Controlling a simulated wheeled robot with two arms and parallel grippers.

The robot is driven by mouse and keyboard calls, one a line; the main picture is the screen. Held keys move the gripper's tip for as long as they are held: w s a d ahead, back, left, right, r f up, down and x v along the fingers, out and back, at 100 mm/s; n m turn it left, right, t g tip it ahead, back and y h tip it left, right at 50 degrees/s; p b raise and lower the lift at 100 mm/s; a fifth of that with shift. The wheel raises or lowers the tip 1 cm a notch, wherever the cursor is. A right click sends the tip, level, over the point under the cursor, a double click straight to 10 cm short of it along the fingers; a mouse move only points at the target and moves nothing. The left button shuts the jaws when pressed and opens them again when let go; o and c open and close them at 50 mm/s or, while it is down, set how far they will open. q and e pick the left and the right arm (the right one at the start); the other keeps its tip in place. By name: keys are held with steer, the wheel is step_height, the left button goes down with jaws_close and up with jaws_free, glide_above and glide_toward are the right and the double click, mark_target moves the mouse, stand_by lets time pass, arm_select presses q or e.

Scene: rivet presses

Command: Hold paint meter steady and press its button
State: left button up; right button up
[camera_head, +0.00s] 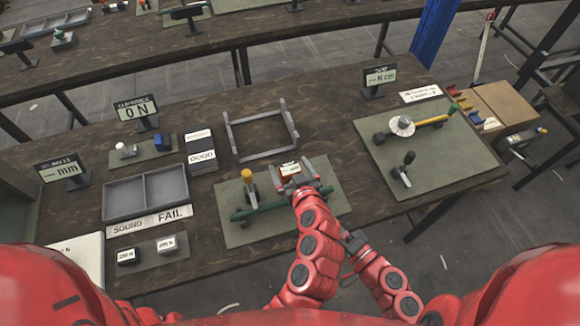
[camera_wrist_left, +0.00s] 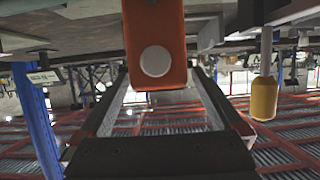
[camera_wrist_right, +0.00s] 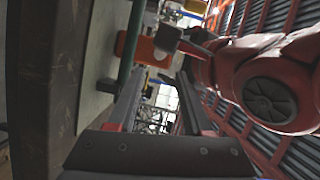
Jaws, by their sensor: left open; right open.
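The orange paint meter (camera_head: 289,171) with its pale display is over the green mat in the middle of the table. In the left wrist view its orange body (camera_wrist_left: 155,25) with a round white button (camera_wrist_left: 155,61) is close ahead, between the finger lines. My left gripper (camera_head: 297,176) is open around or just beside the meter; contact cannot be told. My right gripper (camera_head: 350,238) is open and empty, low by the front table edge. In the right wrist view the meter's orange part (camera_wrist_right: 143,50) lies beyond the fingertips (camera_wrist_right: 158,82).
A yellow-topped post (camera_head: 246,175) and a green bar (camera_head: 255,211) are on the mat (camera_head: 235,233) near the meter. A grey open frame (camera_head: 262,154) lies behind. A two-part tray (camera_head: 146,191) is at left; another mat with tools (camera_head: 400,180) is at right.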

arm_select(q)
steer(key=c, duration=1.4)
steer(key=shift+c, duration=0.4)
arm_select(e)
steer(key=shift+c, duration=0.4)
jaws_close()
